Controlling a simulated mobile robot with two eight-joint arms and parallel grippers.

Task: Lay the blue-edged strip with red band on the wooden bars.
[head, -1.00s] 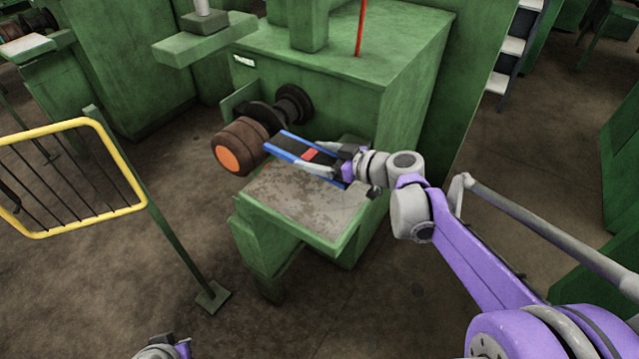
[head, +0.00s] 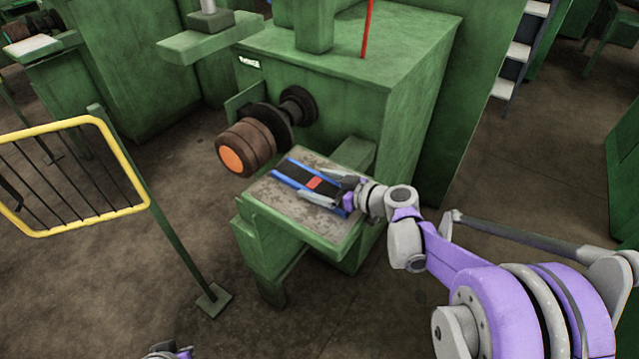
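The blue-edged strip (head: 292,178), black in the middle with a red band, lies over the worn grey plate of the green machine. My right gripper (head: 326,195) is at the strip's near right end, with its fingers along the strip and closed on it. Whether the strip touches the plate is hard to tell. A yellow-framed rack with thin dark bars (head: 70,178) stands on a green post at the left, well apart from the strip; I cannot tell if its bars are wood. My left gripper (head: 172,353) barely shows at the bottom edge, and its fingers are unclear.
A brown drum with an orange end (head: 244,150) sticks out of the green machine (head: 320,85), just left of and above the strip. The grey plate (head: 290,222) has a green rim.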

